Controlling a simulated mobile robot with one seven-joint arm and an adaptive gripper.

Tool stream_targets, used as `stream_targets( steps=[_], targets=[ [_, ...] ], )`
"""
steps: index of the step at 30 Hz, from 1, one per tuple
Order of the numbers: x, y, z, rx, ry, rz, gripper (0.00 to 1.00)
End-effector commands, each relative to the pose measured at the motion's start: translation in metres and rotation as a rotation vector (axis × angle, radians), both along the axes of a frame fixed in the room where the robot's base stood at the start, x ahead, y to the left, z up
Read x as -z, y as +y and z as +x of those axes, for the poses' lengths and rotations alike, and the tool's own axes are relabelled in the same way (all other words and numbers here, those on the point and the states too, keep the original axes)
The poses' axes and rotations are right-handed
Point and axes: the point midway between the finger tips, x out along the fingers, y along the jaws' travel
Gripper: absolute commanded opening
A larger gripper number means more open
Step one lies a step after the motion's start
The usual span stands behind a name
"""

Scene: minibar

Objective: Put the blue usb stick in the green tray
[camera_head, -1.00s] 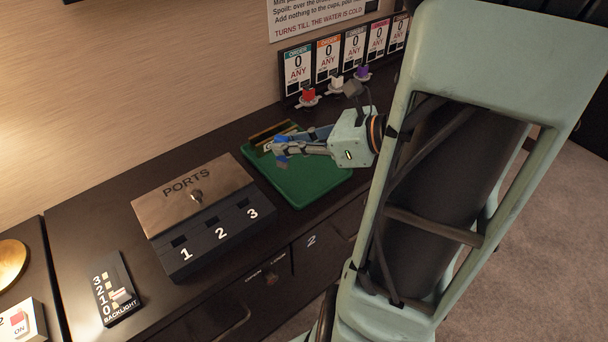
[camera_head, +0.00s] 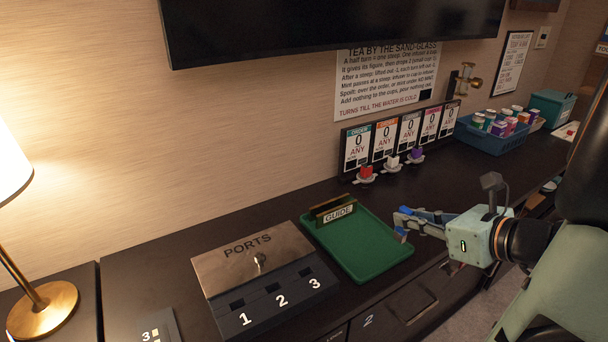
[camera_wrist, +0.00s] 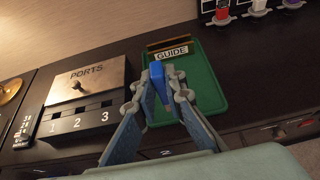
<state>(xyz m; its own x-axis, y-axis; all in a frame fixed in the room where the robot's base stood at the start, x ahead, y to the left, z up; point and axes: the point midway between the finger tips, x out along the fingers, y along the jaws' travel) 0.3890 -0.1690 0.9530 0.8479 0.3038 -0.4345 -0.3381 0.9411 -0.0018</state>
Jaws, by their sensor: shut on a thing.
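The blue usb stick (camera_wrist: 157,80) is upright between the fingertips of my gripper (camera_wrist: 158,84) in the wrist view. My gripper is shut on it. In the head view my gripper (camera_head: 402,222) reaches in from the right, with its tips at the right edge of the green tray (camera_head: 362,252). The tray lies flat on the dark counter, and it also shows behind the fingers in the wrist view (camera_wrist: 207,90). The stick appears above the tray's level; the exact height cannot be told. The fingers hide part of the stick.
A GUIDE card (camera_head: 338,214) stands at the tray's back edge. The PORTS box (camera_head: 255,262) with slots 1, 2 and 3 is left of the tray. Order cards (camera_head: 398,137) with small coloured knobs stand behind. A blue bin (camera_head: 490,137) of small containers is farther right.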

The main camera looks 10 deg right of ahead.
Motion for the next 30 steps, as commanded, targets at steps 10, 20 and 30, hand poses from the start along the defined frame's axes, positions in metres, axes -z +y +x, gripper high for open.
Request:
stream_targets(
  steps=[10,20,30],
  targets=[
    [0.042,0.016,0.083,-0.006,0.001,0.003,0.00],
    [0.085,0.021,0.117,-0.003,0.001,0.002,0.00],
    [0.122,0.022,0.127,-0.001,0.003,0.004,0.00]
  ],
)
